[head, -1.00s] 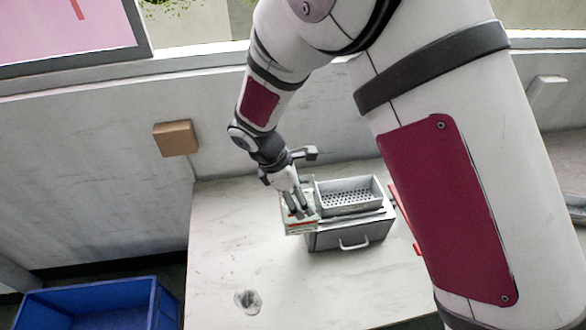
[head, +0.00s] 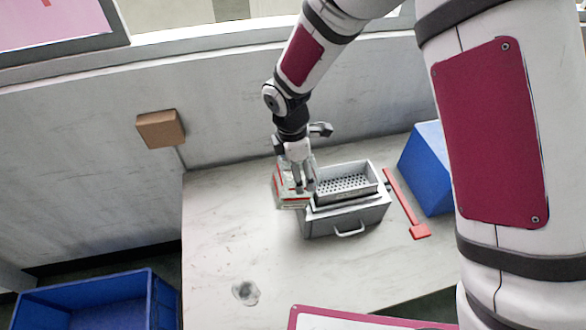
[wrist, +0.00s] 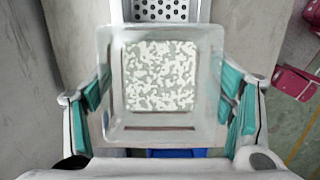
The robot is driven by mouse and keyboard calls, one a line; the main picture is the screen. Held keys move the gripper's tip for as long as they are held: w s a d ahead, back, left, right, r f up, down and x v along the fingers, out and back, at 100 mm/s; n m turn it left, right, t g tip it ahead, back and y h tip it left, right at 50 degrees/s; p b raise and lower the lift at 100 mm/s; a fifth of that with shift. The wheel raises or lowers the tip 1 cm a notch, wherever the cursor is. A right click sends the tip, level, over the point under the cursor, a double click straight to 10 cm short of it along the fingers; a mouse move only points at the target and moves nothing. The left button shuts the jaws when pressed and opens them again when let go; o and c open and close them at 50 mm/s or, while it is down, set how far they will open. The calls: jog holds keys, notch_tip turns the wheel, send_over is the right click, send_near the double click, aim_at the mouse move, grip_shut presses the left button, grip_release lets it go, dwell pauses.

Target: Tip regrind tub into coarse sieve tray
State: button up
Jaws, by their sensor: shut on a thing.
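The regrind tub (wrist: 163,128) is a clear, square tub with white flakes on its floor; in the head view it shows a red band (head: 291,204). My gripper (wrist: 163,96) is shut on it, with green finger pads on both sides; it also shows in the head view (head: 302,184). The tub is at the left side of the coarse sieve tray (head: 347,184), a grey rectangular tray with a perforated floor on a grey box. The tray's near part shows at the top of the wrist view (wrist: 160,10). I cannot tell whether tub and tray touch.
The grey box (head: 345,222) has a front handle. A red long-handled tool (head: 404,203) lies to its right, beside a blue bin (head: 428,168). Another blue bin (head: 95,300) is at lower left. A round glassy item (head: 245,292) lies on the otherwise clear front-left worktop (head: 220,230).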

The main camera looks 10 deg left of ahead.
jog(key=shift+w+d+f+g+y, duration=0.1)
jog(key=shift+w+d+g+y, duration=0.1)
jog(key=shift+d+y, duration=0.3)
jog(key=shift+w+d+f+g+y, duration=0.1)
jog(key=shift+w+d+g+y, duration=0.1)
jog(key=shift+d+y, duration=0.25)
jog(key=shift+w+d+g+y+p, duration=0.2)
jog(key=shift+d+g+y, duration=0.15)
jog(key=shift+y, duration=0.45)
jog(key=shift+w+d+g+y+p, duration=0.1)
jog(key=shift+d+g+y+p, duration=0.15)
jog(key=shift+y, duration=0.5)
jog(key=shift+w+d+r+g+y, duration=0.2)
jog(key=shift+d+g+y, duration=0.05)
jog(key=shift+d+y, duration=0.3)
jog(key=shift+w+d+r+g+y, duration=0.2)
jog(key=shift+d+g+y, duration=0.05)
jog(key=shift+d+y, duration=0.25)
jog(key=g+y+b, duration=0.4)
jog(key=y+b, duration=0.3)
jog(key=y, duration=0.2)
send_near(313, 168)
jog(key=shift+s+a+r, duration=0.45)
jog(key=shift+a+r, duration=0.05)
jog(key=shift+r, duration=0.15)
jog(key=shift+s+a+r, duration=0.5)
jog(key=shift+a+r, duration=0.05)
jog(key=shift+r, duration=0.05)
